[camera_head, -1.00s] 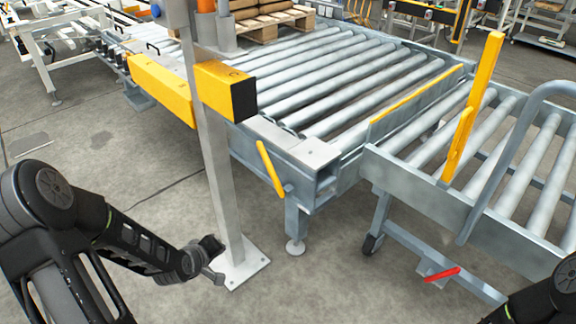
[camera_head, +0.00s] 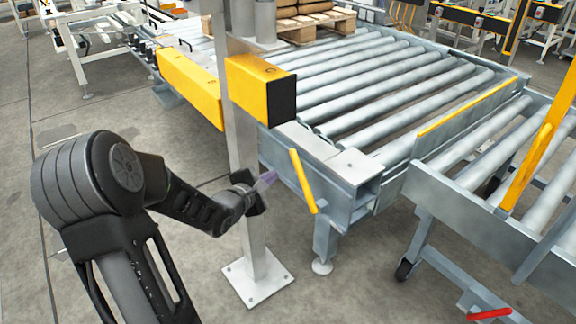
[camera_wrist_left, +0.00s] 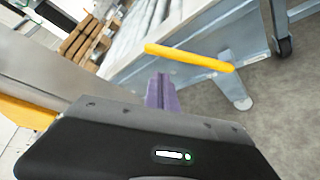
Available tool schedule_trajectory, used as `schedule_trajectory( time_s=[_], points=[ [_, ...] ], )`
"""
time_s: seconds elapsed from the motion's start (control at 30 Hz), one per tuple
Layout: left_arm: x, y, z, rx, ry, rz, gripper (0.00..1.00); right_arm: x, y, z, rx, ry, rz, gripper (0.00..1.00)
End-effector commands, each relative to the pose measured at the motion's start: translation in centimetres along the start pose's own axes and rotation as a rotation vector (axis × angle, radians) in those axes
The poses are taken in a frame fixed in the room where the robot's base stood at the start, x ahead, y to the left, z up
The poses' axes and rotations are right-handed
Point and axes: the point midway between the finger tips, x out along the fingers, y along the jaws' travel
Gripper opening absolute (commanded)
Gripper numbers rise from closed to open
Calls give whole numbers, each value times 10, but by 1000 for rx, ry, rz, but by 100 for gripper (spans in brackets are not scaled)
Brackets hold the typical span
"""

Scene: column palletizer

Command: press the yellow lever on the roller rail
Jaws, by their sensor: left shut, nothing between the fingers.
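The yellow lever (camera_head: 303,181) is a slim bar at the near corner of the roller rail (camera_head: 350,163), slanting down to the right. It also shows in the left wrist view (camera_wrist_left: 188,57), just beyond my fingers. My left gripper (camera_head: 266,180) is shut and empty, with purplish fingers pointing at the lever from its left. In the left wrist view my left gripper (camera_wrist_left: 161,92) sits below the lever with a gap that looks small; I cannot tell whether they touch. My right gripper is not in view.
A grey post (camera_head: 240,130) with a floor plate stands close beside my left gripper. A yellow box (camera_head: 258,85) is fixed on it. A wheeled roller cart (camera_head: 470,215) with a red pedal (camera_head: 490,314) stands at the right. The floor in front is clear.

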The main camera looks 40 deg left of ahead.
Motion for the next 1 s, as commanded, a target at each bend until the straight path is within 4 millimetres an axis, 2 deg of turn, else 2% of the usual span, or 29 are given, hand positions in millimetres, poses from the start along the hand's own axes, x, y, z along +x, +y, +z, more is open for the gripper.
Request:
schedule_trajectory(
  time_s=[0.23, 0.37, 0.8, 1.0],
  points=[
    [3, -1, -1, 1, 0, -1, 0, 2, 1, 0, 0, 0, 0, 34],
    [14, -3, -2, 1, 0, -1, 0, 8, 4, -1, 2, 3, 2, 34],
    [84, -4, -2, 1, -1, 0, 0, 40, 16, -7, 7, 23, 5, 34],
    [99, -2, -1, 2, 1, -1, 0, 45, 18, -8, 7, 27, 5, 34]
  ],
)
